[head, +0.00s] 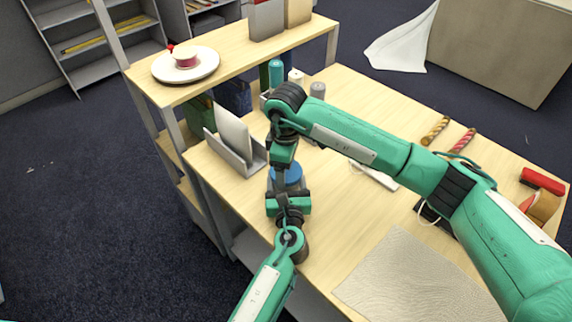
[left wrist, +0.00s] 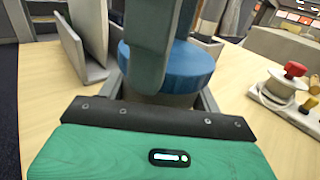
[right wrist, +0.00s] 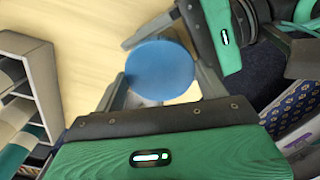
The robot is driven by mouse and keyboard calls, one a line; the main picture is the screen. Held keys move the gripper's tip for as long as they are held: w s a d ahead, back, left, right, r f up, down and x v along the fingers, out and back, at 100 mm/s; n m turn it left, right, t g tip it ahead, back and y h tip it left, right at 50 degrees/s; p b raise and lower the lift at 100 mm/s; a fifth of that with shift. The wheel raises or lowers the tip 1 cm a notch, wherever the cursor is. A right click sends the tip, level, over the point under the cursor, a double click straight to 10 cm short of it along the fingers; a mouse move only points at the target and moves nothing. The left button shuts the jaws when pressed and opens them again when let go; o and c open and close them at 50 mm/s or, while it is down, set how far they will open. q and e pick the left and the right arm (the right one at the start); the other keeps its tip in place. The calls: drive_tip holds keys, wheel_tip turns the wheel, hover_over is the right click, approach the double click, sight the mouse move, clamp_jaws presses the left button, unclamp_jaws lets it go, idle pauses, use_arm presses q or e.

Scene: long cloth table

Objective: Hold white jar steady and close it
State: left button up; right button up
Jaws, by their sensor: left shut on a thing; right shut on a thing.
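The white jar stands on the wooden table and is mostly hidden by my grippers; a pale strip of its body (left wrist: 160,98) shows in the left wrist view. Its round blue lid (head: 288,175) is on top and shows fully in the right wrist view (right wrist: 160,68). My left gripper (head: 287,190) comes in from the near side, low down, and is shut on the jar body, one finger on each side. My right gripper (head: 282,170) reaches down from above and is shut on the blue lid. The lid's seating on the rim is hidden.
A grey holder (head: 238,158) with an upright white panel stands just left of the jar. Bottles, including a teal one (head: 276,72), stand behind my right arm. A plate with a cake (head: 186,64) is on the raised shelf. A grey mat (head: 400,275) lies front right.

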drive_tip(key=shift+r, duration=0.1)
drive_tip(key=o, duration=1)
drive_tip(key=shift+c, duration=0.2)
drive_tip(key=shift+r, duration=2.2)
drive_tip(key=shift+c, duration=0.3)
